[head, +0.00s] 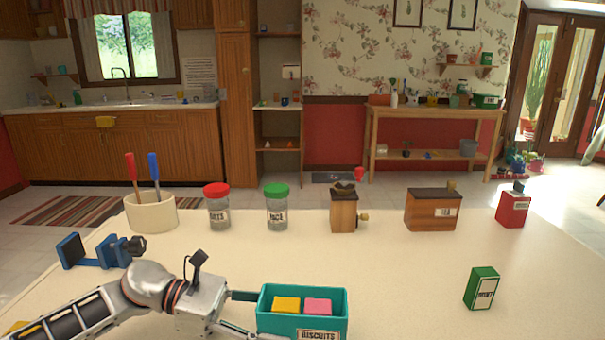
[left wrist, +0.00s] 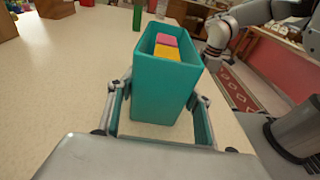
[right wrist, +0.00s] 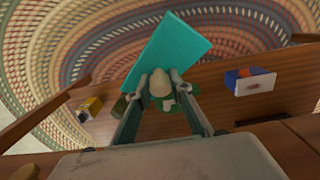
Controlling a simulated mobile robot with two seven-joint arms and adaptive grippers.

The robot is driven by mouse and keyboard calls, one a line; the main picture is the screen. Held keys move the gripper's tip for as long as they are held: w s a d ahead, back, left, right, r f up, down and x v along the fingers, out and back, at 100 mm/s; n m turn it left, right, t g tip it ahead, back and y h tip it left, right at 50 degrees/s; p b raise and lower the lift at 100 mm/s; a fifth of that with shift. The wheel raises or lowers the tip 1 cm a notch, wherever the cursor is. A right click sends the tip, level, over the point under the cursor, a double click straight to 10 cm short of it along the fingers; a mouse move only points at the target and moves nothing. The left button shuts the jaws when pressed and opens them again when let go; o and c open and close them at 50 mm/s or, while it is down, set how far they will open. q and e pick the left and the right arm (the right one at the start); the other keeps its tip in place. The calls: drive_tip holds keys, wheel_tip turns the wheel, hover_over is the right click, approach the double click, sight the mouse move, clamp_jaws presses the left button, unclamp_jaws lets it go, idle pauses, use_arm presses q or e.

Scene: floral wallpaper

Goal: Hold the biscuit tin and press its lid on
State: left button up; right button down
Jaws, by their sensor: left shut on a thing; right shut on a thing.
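The teal biscuit tin (head: 302,322) stands at the near edge of the table, open at the top, with a yellow and a pink block inside. My left gripper (head: 250,312) is shut on it; the left wrist view shows its fingers on either side of the tin (left wrist: 165,95). In the right wrist view my right gripper (right wrist: 160,92) is shut on the cream knob (right wrist: 158,80) of a flat teal lid (right wrist: 172,45). The lid is away from the tin, over a wooden surface and a braided rug. My right gripper is outside the head view.
A green packet (head: 481,289) stands right of the tin. Jars, a grinder (head: 343,212) and a tea box (head: 432,210) line the back. A blue object (head: 100,250) lies left. A yellow box (right wrist: 89,108) and a white-fronted item (right wrist: 256,83) sit on the wooden surface (right wrist: 205,92).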

drive_tip(key=shift+a, duration=0.1)
idle(0.3)
drive_tip(key=s+a+r+n+t, duration=0.15)
drive_tip(key=a+r, duration=0.25)
drive_tip(key=a, duration=0.4)
drive_tip(key=s+a+r+n, duration=0.1)
drive_tip(key=s+a+r, duration=0.2)
drive_tip(key=a+r, duration=0.35)
drive_tip(key=s+a+r+n, duration=0.1)
drive_tip(key=s+a+r, duration=0.2)
drive_tip(key=a, duration=0.6)
drive_tip(key=w+a+r, duration=0.4)
drive_tip(key=a+r, duration=0.4)
drive_tip(key=w+a+r, duration=0.5)
drive_tip(key=a+r, duration=0.2)
drive_tip(key=r, duration=0.1)
drive_tip(key=w+d+r+n+g+y, duration=0.1)
drive_tip(key=w+d+r+n+g, duration=0.1)
drive_tip(key=w+d+r+n, duration=0.2)
drive_tip(key=w+d+r+n+g+y, duration=0.2)
drive_tip(key=w+d+r+n, duration=0.2)
drive_tip(key=w+d+n, duration=0.6)
drive_tip(key=w+n, duration=0.8)
drive_tip(key=shift+d+r, duration=0.15)
drive_tip(key=shift+d, duration=0.05)
drive_tip(key=shift+n, duration=0.25)
